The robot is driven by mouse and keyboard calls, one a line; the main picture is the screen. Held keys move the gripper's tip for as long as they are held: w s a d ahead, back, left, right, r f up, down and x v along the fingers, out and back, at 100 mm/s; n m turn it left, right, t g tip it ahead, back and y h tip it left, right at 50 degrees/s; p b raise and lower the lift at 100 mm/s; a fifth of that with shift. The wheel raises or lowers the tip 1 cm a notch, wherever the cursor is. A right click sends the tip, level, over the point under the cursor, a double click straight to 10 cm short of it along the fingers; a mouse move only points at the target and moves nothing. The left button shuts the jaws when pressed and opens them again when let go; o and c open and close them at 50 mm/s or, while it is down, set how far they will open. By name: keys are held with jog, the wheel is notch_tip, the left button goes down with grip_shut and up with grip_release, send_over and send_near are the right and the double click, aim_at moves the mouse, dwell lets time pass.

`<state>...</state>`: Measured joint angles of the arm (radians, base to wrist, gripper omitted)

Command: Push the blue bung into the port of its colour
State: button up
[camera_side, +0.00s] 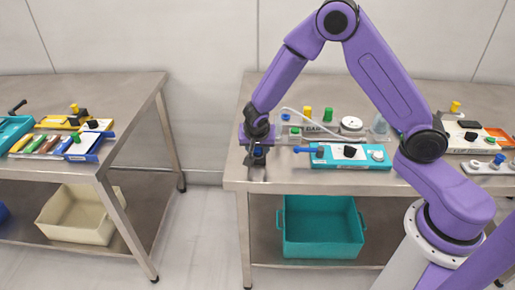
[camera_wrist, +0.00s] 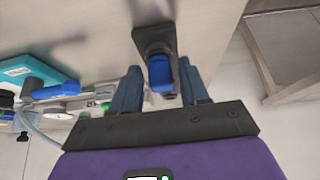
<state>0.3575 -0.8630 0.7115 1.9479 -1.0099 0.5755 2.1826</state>
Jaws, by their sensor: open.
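The blue bung (camera_wrist: 160,76) is upright or nearly so at a dark square base (camera_wrist: 152,40) near the table's left end. In the side view the bung (camera_side: 259,152) shows small below my wrist. My gripper (camera_wrist: 160,67) is open, with one finger on each side of the bung; I cannot tell whether either finger touches it. A clear and grey unit (camera_side: 330,133) behind the teal box carries a blue round part (camera_side: 285,117), a green part (camera_side: 328,114) and a yellow part (camera_side: 307,113). I cannot make out the port openings.
A teal box (camera_side: 375,161) with a blue-ended lever (camera_side: 305,150) lies right of my gripper; it also shows in the wrist view (camera_wrist: 35,68). A white disc (camera_side: 351,123) and a tube are behind it. The table's left edge is close to my gripper, with a floor gap beyond.

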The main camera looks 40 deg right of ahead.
grip_shut()
jog(key=shift+r, duration=2.45)
